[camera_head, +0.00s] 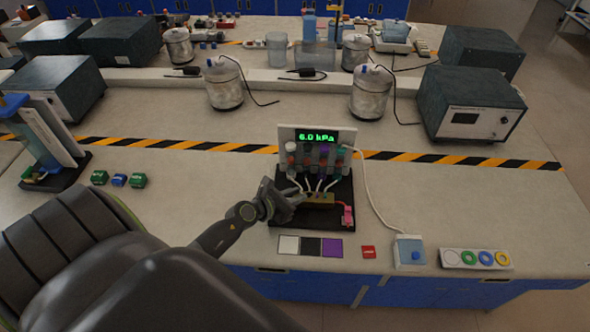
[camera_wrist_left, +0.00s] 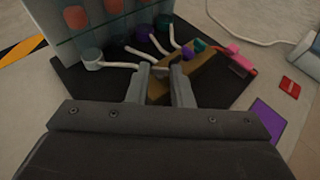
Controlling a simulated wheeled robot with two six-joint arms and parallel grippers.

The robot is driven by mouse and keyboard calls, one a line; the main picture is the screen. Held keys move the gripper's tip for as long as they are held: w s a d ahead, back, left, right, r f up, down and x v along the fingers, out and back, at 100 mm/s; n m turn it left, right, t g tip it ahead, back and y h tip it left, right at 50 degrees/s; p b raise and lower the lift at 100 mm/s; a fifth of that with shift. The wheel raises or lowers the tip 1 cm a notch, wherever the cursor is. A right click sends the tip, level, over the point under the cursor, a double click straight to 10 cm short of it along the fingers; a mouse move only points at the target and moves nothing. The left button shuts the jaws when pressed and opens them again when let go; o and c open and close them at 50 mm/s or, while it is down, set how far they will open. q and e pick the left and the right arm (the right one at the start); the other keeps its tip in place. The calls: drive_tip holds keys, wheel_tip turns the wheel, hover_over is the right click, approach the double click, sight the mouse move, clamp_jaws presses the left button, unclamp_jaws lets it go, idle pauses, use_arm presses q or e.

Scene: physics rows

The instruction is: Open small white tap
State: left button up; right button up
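A small brass manifold (camera_wrist_left: 205,70) lies on the black base of the pressure stand, with small taps along it and thin tubes running to it. The purple tap (camera_wrist_left: 188,53) and teal tap (camera_wrist_left: 200,46) show clearly. A small pale piece (camera_wrist_left: 160,70), possibly the white tap, shows between the fingertips of my left gripper (camera_wrist_left: 162,72); the fingers partly hide it. In the head view my left gripper (camera_head: 290,200) is at the left end of the manifold (camera_head: 322,198). Its fingers stand apart, with brass visible between them. My right gripper is not in view.
A pink clip (camera_head: 348,215) sits at the base's right. White, black and purple patches (camera_head: 310,246), a red card (camera_head: 368,252) and a blue-button box (camera_head: 408,252) lie in front.

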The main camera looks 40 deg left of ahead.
use_arm(q)
drive_tip(key=o, duration=0.4)
drive_tip(key=shift+b+v, duration=0.35)
drive_tip(key=shift+v, duration=8.35)
drive_tip(key=shift+f, duration=0.15)
drive_tip(key=shift+c, duration=0.4)
